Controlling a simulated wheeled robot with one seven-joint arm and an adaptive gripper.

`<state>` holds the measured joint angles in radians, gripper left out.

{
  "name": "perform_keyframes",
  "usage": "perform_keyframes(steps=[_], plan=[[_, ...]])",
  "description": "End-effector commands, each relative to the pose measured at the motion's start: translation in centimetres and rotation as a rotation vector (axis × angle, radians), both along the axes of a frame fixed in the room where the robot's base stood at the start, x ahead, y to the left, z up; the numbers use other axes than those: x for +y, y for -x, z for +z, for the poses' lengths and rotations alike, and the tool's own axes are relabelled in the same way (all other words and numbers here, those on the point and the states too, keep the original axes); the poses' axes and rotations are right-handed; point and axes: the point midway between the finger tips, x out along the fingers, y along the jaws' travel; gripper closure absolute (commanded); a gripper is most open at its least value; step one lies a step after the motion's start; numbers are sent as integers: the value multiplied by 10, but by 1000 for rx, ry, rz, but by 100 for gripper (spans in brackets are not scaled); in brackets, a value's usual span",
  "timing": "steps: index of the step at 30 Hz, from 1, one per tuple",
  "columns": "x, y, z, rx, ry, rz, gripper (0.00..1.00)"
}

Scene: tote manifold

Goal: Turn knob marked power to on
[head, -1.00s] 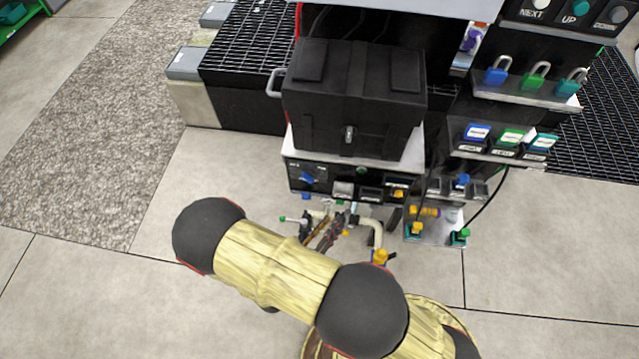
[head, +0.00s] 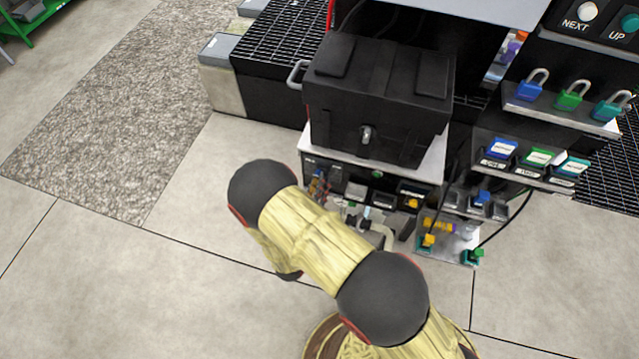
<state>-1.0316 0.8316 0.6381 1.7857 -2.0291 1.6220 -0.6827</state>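The control panel (head: 345,176) is a dark strip on the front of the unit, below the black box. A blue knob (head: 317,175) sits at the panel's left end; its label is too small to read, so I cannot confirm that it is the one marked power. My gripper (head: 319,188) is at the knob, largely hidden behind my arm. Its dark fingers overlap the knob's lower part in the head view. I cannot tell whether they touch it or how far they are open. The knob's pointing direction is not clear.
A black latched box (head: 375,100) stands above the panel. To the right are padlocks (head: 568,96) on a shelf, labelled switches (head: 537,157), and valves with pipes (head: 430,238) below. The floor to the left (head: 130,270) is clear.

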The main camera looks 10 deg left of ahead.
Motion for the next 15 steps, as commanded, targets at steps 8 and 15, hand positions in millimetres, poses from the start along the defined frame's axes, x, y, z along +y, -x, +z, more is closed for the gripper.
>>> perform_keyframes(steps=[8,15], plan=[[-1,-11,0,0,1,0,70],[-1,-10,0,1,1,1,76]])
